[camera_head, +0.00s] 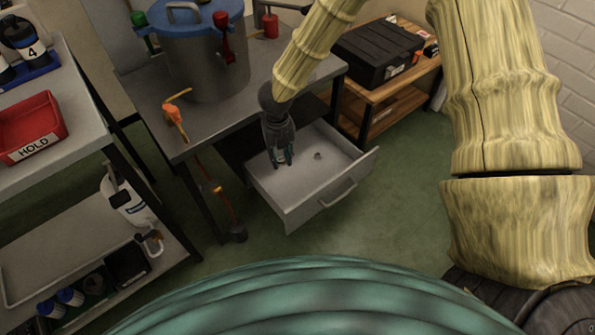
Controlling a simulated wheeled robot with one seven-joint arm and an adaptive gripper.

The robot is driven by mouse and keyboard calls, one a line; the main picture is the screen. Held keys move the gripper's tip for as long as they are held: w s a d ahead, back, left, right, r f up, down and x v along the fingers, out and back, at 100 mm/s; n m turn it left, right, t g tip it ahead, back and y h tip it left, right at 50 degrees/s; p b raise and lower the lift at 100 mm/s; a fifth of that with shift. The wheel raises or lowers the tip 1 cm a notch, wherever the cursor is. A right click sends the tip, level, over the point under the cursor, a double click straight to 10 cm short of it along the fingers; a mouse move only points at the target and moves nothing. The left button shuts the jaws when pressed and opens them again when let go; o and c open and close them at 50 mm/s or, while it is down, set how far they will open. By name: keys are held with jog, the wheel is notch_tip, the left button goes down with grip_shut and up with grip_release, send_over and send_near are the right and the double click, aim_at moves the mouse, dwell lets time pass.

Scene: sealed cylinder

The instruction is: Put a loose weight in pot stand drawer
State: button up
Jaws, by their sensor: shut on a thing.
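The pot stand (204,119) is a grey table with a large metal pot (205,72) on top. Its drawer (304,205) is pulled out and open towards me. My gripper (283,159) points down over the left part of the open drawer, with its fingertips at or just above the drawer floor. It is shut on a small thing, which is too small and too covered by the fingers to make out. A small grey piece (318,156), perhaps a weight, lies on the drawer floor to the right of my gripper.
An orange tool (176,115) lies at the stand's front edge, and an orange-and-dark hanging item (217,188) is left of the drawer. A shelf at left holds a red HOLD bin (29,128). A black case (377,54) sits on a wooden shelf at right. Green floor before the drawer is clear.

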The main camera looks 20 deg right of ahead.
aim_at(292, 189)
jog(key=shift+w+d+f+m+b, duration=0.45)
jog(key=shift+d+f+m+b, duration=0.25)
jog(key=shift+f+m+b, duration=2.5)
jog(key=shift+w+d+f+m+b, duration=0.6)
jog(key=shift+f+m+b, duration=1.45)
jog(key=shift+f, duration=2.15)
jog(key=shift+w+d+f+m+b, duration=0.35)
jog(key=shift+d+f+m+b, duration=0.4)
jog(key=shift+f+m+b, duration=2.4)
jog(key=shift+f+n+p, duration=0.3)
jog(key=shift+f+p, duration=0.4)
jog(key=shift+p, duration=0.05)
jog(key=o, duration=1)
jog(key=shift+o, duration=0.2)
jog(key=shift+r, duration=0.1)
notch_tip(292, 189, up, 12)
jog(key=p, duration=0.4)
jog(key=shift+r+p, duration=0.1)
jog(key=shift+p, duration=0.2)
